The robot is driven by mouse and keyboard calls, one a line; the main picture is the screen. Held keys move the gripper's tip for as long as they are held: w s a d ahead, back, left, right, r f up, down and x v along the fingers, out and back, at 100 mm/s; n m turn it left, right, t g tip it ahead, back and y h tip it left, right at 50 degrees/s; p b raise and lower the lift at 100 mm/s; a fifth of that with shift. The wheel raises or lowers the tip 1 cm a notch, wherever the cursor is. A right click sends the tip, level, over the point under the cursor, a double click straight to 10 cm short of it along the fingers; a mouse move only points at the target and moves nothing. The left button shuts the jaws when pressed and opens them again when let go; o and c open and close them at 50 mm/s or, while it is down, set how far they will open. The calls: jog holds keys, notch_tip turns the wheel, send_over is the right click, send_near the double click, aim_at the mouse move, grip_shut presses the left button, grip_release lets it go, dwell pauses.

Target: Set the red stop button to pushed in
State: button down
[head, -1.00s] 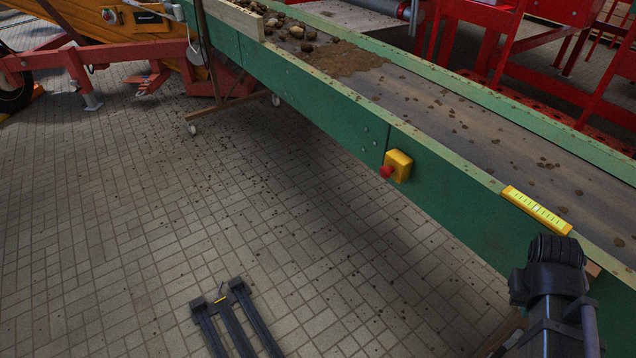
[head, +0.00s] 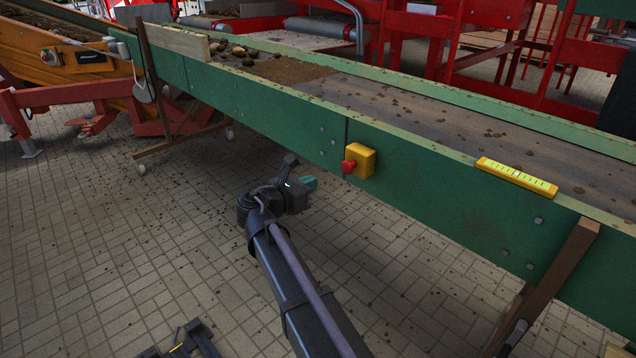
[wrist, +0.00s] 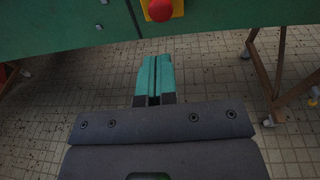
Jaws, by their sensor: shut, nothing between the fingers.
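The red stop button (head: 348,167) sticks out from a yellow box (head: 364,160) on the green side wall of the conveyor. In the wrist view the red button (wrist: 159,9) is at the top edge, beyond and above the fingertips, with part of the yellow box (wrist: 178,8) beside it. My gripper (head: 311,183) is left of and slightly below the button in the head view, apart from it. In the wrist view its teal fingers (wrist: 154,58) are together with nothing held. Whether the button is in or out I cannot tell for certain.
The green conveyor (head: 430,190) runs diagonally across, with clods and potatoes on its belt. A yellow scale strip (head: 516,177) lies on its edge. A brown wooden leg (head: 552,285) stands at right. Tiled floor below is open.

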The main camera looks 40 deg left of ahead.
jog(key=w, duration=0.3)
jog(key=w+f+b, duration=0.1)
jog(key=w, duration=0.7)
jog(key=shift+w+f, duration=0.25)
jog(key=shift+f, duration=0.1)
jog(key=shift+w, duration=0.3)
jog(key=shift+w+r, duration=0.1)
jog(key=shift+w, duration=0.85)
jog(key=shift+s+d, duration=0.15)
jog(key=shift+s, duration=0.35)
jog(key=p, duration=0.1)
send_near(345, 167)
jog(key=s, duration=0.5)
jog(key=shift+r, duration=0.25)
